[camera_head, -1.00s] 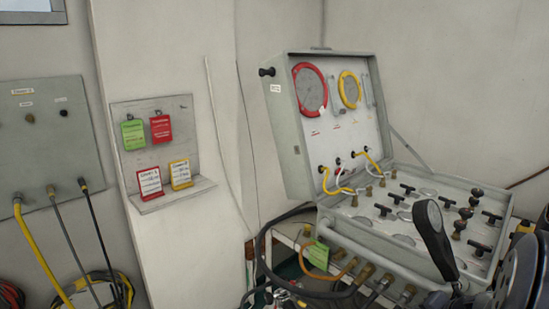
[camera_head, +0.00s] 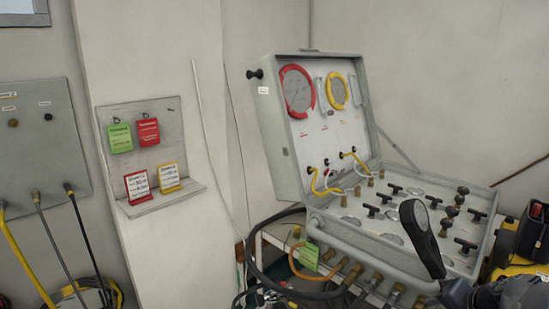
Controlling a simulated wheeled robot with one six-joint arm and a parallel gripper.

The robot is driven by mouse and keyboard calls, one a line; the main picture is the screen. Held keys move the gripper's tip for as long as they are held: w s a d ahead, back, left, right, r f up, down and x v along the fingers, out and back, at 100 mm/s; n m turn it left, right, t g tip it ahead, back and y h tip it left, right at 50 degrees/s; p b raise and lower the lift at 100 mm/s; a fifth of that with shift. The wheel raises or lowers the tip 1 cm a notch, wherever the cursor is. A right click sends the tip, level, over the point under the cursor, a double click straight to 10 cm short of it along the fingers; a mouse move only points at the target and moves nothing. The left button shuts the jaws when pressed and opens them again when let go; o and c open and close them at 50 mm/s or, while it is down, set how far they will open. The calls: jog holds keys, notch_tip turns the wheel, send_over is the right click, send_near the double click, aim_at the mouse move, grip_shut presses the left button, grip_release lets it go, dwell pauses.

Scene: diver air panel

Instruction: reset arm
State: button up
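My arm comes in at the lower right corner. Its black, paddle-shaped end, which appears to be my gripper (camera_head: 419,225), stands in front of the right part of the open air panel case (camera_head: 357,236). I see it from one side only, so the gap between the fingers is hidden. No held object shows. The case has a raised lid with a red-ringed gauge (camera_head: 297,91) and a yellow-ringed gauge (camera_head: 337,91). Its lower deck carries several black valve handles and brass fittings.
A wall board with a small ledge (camera_head: 163,201) holds green, red and yellow tags. A grey hose panel (camera_head: 40,150) is at the left. A green tag (camera_head: 308,257) hangs among hoses at the case front.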

jog(key=x, duration=1.1)
jog(key=shift+a+f, duration=0.15)
jog(key=shift+f, duration=0.05)
jog(key=s+a+b, duration=0.2)
jog(key=s+a, duration=0.3)
jog(key=a, duration=0.1)
jog(key=shift+s+r, duration=0.2)
jog(key=shift+s, duration=0.15)
jog(key=shift+a, duration=0.15)
